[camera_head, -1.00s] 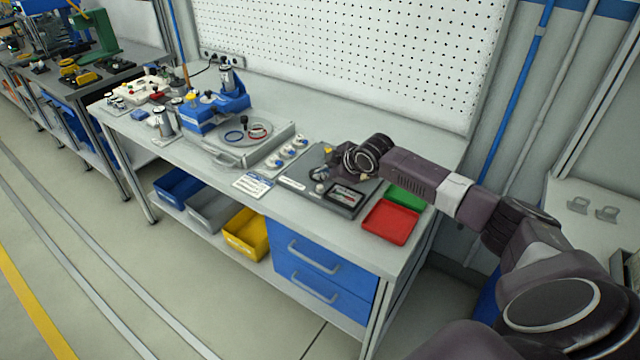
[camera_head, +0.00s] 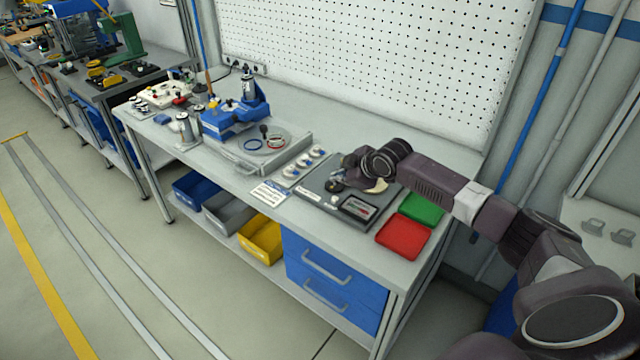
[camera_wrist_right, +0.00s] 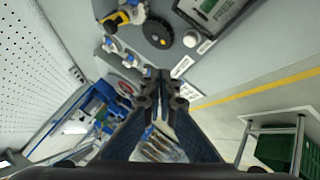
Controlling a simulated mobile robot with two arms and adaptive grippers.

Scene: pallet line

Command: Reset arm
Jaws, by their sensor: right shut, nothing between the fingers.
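My right arm reaches in from the right over the workbench in the head view. Its gripper (camera_head: 348,172) is small and partly hidden by the wrist, above the grey station plate (camera_head: 318,194). In the right wrist view the gripper's two dark fingers (camera_wrist_right: 157,78) meet at the tips, with nothing between them. The plate also shows in the wrist view, with a black disc (camera_wrist_right: 158,33), a white round cap (camera_wrist_right: 190,39) and a yellow and black part (camera_wrist_right: 124,16) beyond the fingertips. My left gripper is not in view.
A red tray (camera_head: 403,238) and a green tray (camera_head: 422,208) lie right of the plate. A blue fixture (camera_head: 230,118) stands farther left on the workbench. Bins, including a yellow one (camera_head: 262,240), sit on the shelf below. A pegboard (camera_head: 370,55) rises behind. The floor at left is clear.

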